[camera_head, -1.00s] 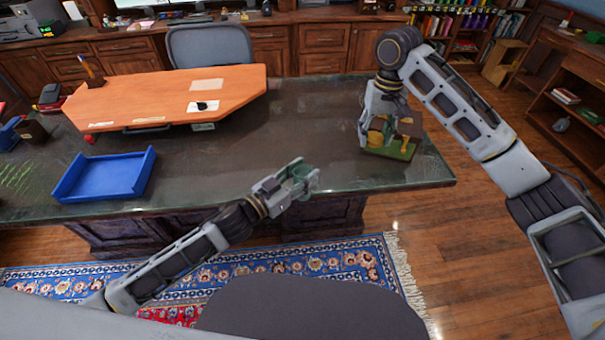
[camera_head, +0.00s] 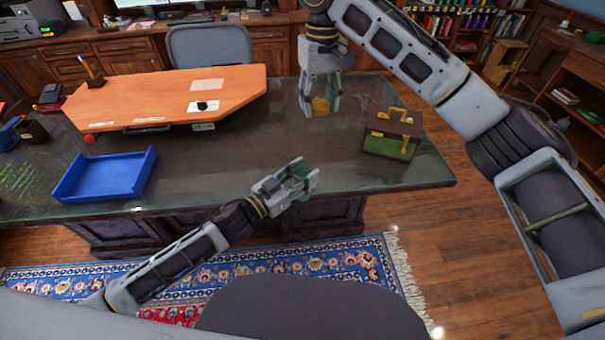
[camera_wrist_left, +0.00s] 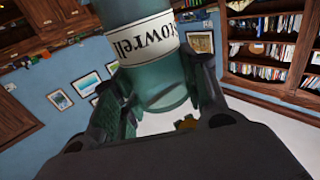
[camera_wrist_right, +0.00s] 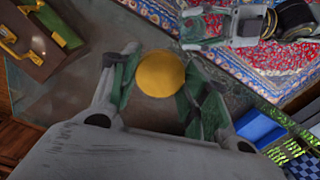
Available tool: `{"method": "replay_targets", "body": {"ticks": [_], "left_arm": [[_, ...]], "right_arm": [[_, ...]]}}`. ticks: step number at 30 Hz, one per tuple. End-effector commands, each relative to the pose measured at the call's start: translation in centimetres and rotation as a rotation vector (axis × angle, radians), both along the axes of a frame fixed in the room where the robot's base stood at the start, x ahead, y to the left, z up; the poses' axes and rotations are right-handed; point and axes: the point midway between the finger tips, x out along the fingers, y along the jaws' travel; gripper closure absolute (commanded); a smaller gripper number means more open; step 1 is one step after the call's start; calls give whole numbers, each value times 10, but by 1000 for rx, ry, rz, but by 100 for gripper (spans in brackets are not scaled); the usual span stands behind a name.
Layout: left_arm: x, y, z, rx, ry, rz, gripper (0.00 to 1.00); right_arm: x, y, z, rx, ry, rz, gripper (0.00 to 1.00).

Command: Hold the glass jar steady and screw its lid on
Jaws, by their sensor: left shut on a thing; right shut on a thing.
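My left gripper (camera_head: 290,184) is shut on the glass jar (camera_head: 291,178), in front of the desk's near edge. In the left wrist view the jar (camera_wrist_left: 150,60) is greenish glass with a cream label, between the two fingers. My right gripper (camera_head: 320,100) is shut on the round yellow lid (camera_head: 320,106) and holds it over the desk, behind and above the jar. In the right wrist view the lid (camera_wrist_right: 160,73) sits between the fingertips as a plain yellow disc. Lid and jar are well apart. The jar's mouth cannot be made out clearly.
A brown case (camera_head: 394,124) with yellow trim and a green base stands at the desk's right end. A blue tray (camera_head: 105,190) lies at the left, and an orange desktop board (camera_head: 165,95) behind it. The middle of the dark desk (camera_head: 230,160) is clear.

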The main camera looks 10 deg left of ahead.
Motion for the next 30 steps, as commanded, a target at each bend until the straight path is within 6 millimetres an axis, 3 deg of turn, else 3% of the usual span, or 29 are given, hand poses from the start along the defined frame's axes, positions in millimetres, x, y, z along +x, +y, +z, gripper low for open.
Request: {"method": "replay_targets", "body": {"ticks": [9, 17, 22, 30], "left_arm": [[0, 0, 1, -1, -1, 0, 100], [0, 0, 1, -1, -1, 0, 100], [0, 0, 1, -1, -1, 0, 100], [0, 0, 1, -1, -1, 0, 100]], "right_arm": [[-28, 33, -27, -4, 1, 155, 74], [-51, 32, -74, -5, 0, 301, 74], [-66, 32, -76, -4, -4, 455, 74], [-66, 32, -76, -6, -4, 532, 74]]}}
